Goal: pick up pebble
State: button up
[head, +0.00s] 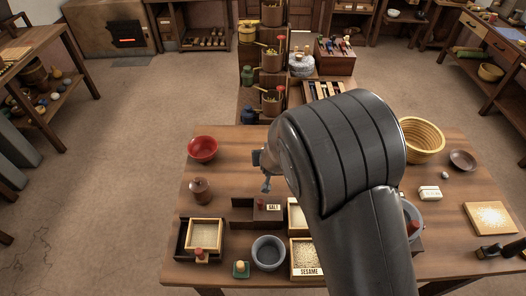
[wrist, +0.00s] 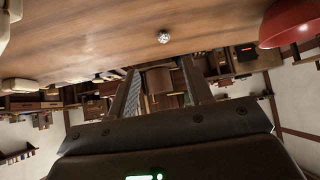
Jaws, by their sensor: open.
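A small, round, speckled grey-white pebble (wrist: 164,38) lies on the wooden table in the wrist view, which is upside down. It is in line with the gap between my fingers and apart from them. In the head view a small pale round thing (head: 445,173) lies right of my arm; I cannot tell whether it is the same pebble, as my arm hides the table's middle. My gripper (wrist: 162,82) is open, with nothing seen between its fingers. In the head view its tip (head: 266,184) shows left of my arm, above the table.
On the table (head: 240,142) a red bowl (head: 203,149) and a lidded brown pot (head: 201,191) stand left of my gripper. A salt box (head: 268,207), a grey bowl (head: 268,253) and a sesame tray (head: 307,258) are nearer. A basket (head: 424,141) and white block (head: 430,193) stand right.

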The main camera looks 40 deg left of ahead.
jog(key=shift+a+f, duration=0.3)
jog(key=shift+f, duration=0.05)
jog(key=x, duration=0.5)
jog(key=shift+x, duration=2.6)
jog(key=shift+a+r, duration=0.15)
jog(key=shift+a, duration=0.05)
grip_shut()
